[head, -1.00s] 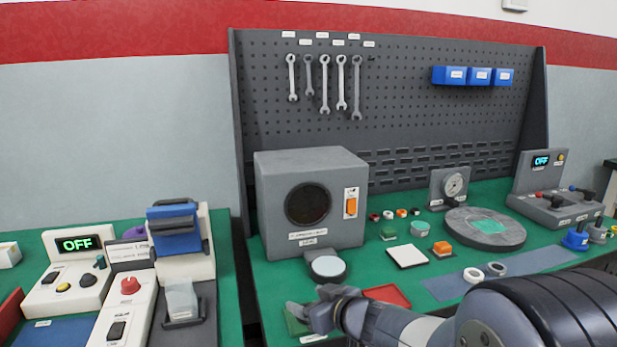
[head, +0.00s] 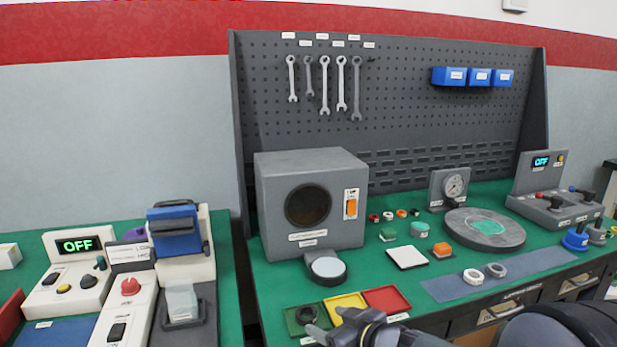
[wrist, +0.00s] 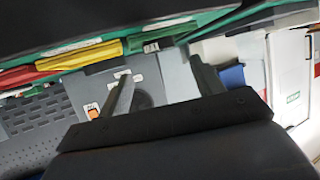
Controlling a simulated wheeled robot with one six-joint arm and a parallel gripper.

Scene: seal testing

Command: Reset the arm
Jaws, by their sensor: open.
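My gripper (head: 318,331) is at the bottom middle of the head view, low in front of the workbench's front edge, with only part of it and my arm in the picture. In the wrist view my gripper (wrist: 158,84) shows two fingers spread apart with nothing between them. Beyond the fingers, the wrist view shows the grey box with the orange switch (wrist: 92,111) and the coloured trays, tilted in the picture.
Green (head: 293,322), yellow (head: 338,303) and red (head: 387,298) trays lie at the bench's front edge, close to my gripper. A dark ring sits in the green tray. The grey box (head: 335,235) stands behind. A gap separates the left bench with its devices.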

